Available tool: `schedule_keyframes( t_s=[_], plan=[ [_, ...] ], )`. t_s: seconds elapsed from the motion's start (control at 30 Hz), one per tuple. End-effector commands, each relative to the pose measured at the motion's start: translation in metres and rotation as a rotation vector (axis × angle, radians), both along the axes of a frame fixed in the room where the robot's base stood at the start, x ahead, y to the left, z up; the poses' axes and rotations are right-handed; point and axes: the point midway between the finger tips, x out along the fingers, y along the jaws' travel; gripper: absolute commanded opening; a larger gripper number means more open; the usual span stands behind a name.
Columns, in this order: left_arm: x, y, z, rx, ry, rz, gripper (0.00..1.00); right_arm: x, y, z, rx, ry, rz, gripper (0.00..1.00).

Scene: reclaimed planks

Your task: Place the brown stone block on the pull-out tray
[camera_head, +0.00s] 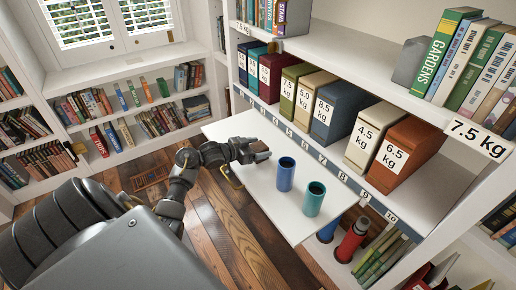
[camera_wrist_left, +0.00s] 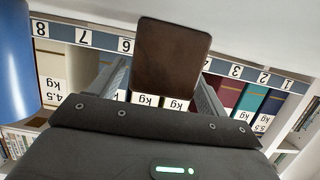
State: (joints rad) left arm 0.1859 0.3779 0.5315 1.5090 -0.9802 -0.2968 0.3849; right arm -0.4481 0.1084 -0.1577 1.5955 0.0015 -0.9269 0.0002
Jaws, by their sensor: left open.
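The brown stone block (camera_wrist_left: 172,55) shows as a dark brown, round-cornered face in the left wrist view, between the two fingers of my left gripper (camera_wrist_left: 160,85). In the head view my left gripper (camera_head: 262,152) is low over the white pull-out tray (camera_head: 268,197), near its middle. The jaws are open around the block, with some gap visible beside it. I cannot tell whether the block's underside touches the tray. My right gripper is not in view.
A blue cylinder (camera_head: 285,174) and a teal cylinder (camera_head: 314,199) stand on the tray right of my gripper. Weight-labelled boxes (camera_head: 341,112) line the shelf behind, above a numbered strip (camera_head: 324,160). A red bottle (camera_head: 352,240) stands below. The tray's far left is clear.

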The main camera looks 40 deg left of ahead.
Motion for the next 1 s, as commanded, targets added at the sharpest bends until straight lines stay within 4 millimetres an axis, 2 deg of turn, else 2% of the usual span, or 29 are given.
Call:
schedule_keyframes(
  t_s=[0.3, 0.43, 0.6, 1.0],
  plan=[
    [-0.047, 0.014, 0.015, 0.004, 0.003, -0.001, 0.76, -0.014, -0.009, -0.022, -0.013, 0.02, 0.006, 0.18],
    [-0.061, 0.019, 0.019, 0.002, 0.003, 0.001, 0.76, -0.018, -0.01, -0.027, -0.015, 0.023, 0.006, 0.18],
    [-0.068, 0.02, 0.022, 0.001, 0.001, 0.0, 0.76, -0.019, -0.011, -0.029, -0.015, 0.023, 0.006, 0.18],
    [-0.068, 0.021, 0.022, 0.0, 0.001, 0.0, 0.76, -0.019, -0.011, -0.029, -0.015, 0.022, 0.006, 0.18]
  ],
)
